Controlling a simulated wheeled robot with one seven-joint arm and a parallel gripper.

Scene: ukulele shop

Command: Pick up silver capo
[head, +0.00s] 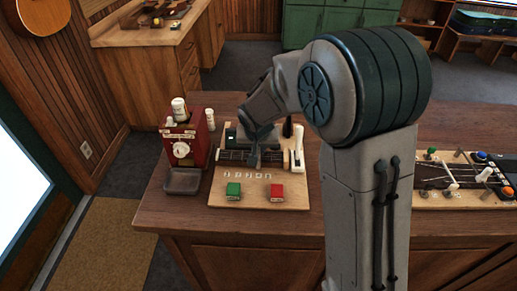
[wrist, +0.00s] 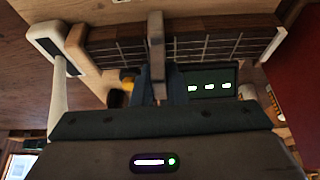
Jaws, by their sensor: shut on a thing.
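The silver capo (wrist: 156,45) shows in the wrist view as a grey upright bar crossing a short fretboard (wrist: 215,46). My gripper (wrist: 157,88) is shut on its lower end, with a dark finger on each side. In the head view my gripper (head: 255,157) reaches down onto the fretboard (head: 232,155), which lies across a light wooden board (head: 232,190). The capo is mostly hidden there by my gripper and wrist. I cannot tell whether the capo touches the fretboard.
A white-handled tool (head: 298,145) stands at the board's right side. A red box with a dial (head: 182,150) is at left. A lit display (wrist: 212,86) is close beside my fingers. Another board (head: 440,197) lies right.

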